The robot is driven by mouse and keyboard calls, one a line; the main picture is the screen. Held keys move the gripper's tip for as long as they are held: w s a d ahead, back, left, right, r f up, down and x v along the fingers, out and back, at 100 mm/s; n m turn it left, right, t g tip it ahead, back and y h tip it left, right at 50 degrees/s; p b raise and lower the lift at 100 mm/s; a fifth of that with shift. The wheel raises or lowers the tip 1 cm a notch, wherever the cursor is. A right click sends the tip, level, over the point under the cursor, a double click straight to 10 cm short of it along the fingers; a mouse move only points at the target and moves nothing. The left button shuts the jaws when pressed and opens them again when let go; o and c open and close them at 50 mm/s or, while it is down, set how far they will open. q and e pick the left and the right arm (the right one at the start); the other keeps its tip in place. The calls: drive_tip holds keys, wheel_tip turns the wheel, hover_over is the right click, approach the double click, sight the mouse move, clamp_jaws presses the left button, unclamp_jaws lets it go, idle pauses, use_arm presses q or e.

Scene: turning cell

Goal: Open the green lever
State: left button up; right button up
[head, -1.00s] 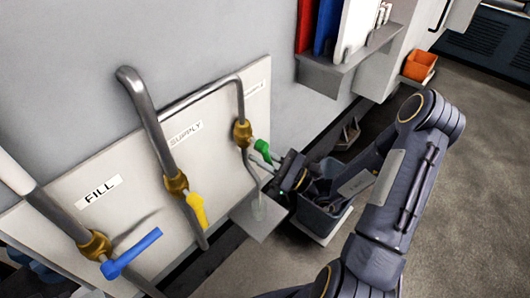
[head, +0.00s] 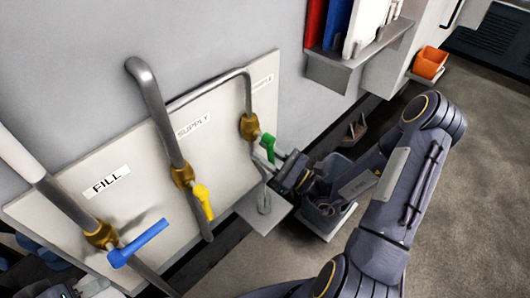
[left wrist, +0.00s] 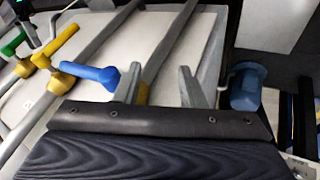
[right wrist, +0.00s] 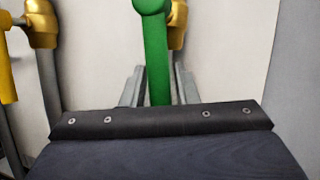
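The green lever (head: 267,149) sits on the rightmost brass valve (head: 249,127) of the pipe panel. Its handle points down and a little right in the head view. My right gripper (head: 276,163) is at the handle's free end. In the right wrist view the green handle (right wrist: 157,60) runs between the two fingers, which look closed on it; the exact contact is hard to see. My left gripper (left wrist: 159,82) is open and empty, with the blue lever (left wrist: 90,73) to its left in the left wrist view. In the head view it is barely visible at the bottom left.
The yellow lever (head: 203,202) and the blue lever (head: 138,243) are on neighbouring valves to the left. A grey bin (head: 325,215) stands below my right forearm. A shelf (head: 335,72) with folders is above right. An orange bin (head: 429,62) is further back.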

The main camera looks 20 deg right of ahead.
drive_tip(key=shift+o, duration=1)
drive_tip(key=b+v, duration=0.1)
drive_tip(key=v, duration=0.6)
drive_tip(key=shift+s+d, duration=0.25)
drive_tip(key=shift+s, duration=0.05)
drive_tip(key=shift+f, duration=0.15)
drive_tip(key=shift+c, duration=0.3)
